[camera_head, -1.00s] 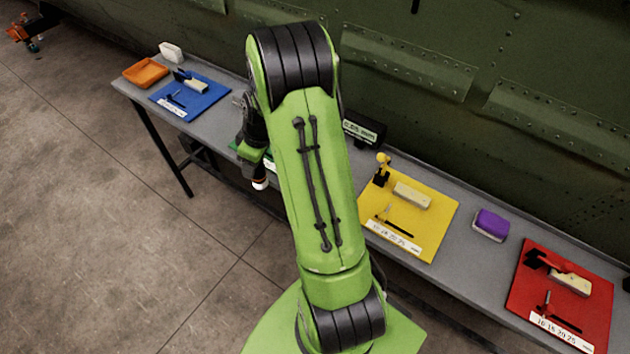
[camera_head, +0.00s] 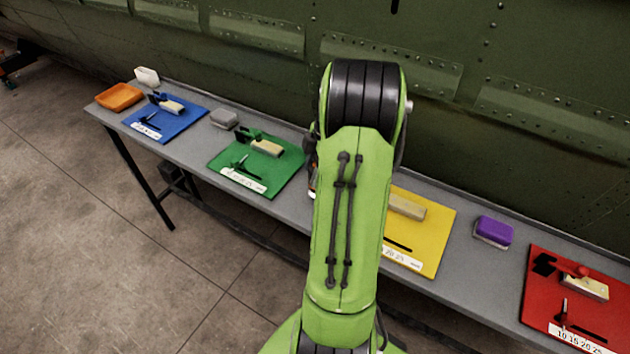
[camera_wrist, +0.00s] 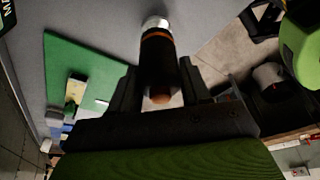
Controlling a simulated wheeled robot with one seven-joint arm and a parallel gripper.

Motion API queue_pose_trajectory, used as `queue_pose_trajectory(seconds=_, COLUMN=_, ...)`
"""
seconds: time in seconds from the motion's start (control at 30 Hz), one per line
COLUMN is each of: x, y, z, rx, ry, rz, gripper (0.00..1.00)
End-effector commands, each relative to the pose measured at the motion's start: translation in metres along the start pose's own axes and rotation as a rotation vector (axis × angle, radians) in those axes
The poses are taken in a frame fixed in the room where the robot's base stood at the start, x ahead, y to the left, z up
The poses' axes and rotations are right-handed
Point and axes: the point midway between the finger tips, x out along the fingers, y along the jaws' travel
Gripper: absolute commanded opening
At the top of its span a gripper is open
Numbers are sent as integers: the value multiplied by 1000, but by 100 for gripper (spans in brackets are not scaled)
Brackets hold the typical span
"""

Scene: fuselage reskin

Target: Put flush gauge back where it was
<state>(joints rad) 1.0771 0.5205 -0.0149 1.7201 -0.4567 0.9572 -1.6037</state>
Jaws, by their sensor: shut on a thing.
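The flush gauge (camera_wrist: 157,50) is a dark cylinder with an orange band and a pale metal end, seen in the wrist view. My gripper (camera_wrist: 158,72) is shut on it, with one finger on each side. The gauge points away from the palm, over grey bench surface beside the green mat (camera_wrist: 72,72). In the head view my own arm hides most of the gripper and the gauge. Whether the gauge touches the bench cannot be told.
The grey bench (camera_head: 225,205) runs along the green fuselage. It carries blue (camera_head: 185,122), green (camera_head: 285,180), yellow (camera_head: 435,250) and red (camera_head: 540,310) mats with tools. An orange tray (camera_head: 118,96), grey block (camera_head: 223,118) and purple block (camera_head: 493,231) stand between or beside them.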

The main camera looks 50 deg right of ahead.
Motion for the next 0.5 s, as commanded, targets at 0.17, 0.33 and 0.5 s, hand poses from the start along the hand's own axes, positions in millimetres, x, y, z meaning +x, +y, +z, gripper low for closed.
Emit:
queue_pose_trajectory(seconds=0.17, x=18, y=0, z=5, rx=-1, ry=0, rz=1, gripper=17)
queue_pose_trajectory(seconds=0.33, x=17, y=0, z=4, rx=-1, ry=-1, rz=1, gripper=17)
queue_pose_trajectory(seconds=0.5, x=20, y=0, z=5, rx=0, ry=0, rz=0, gripper=55)
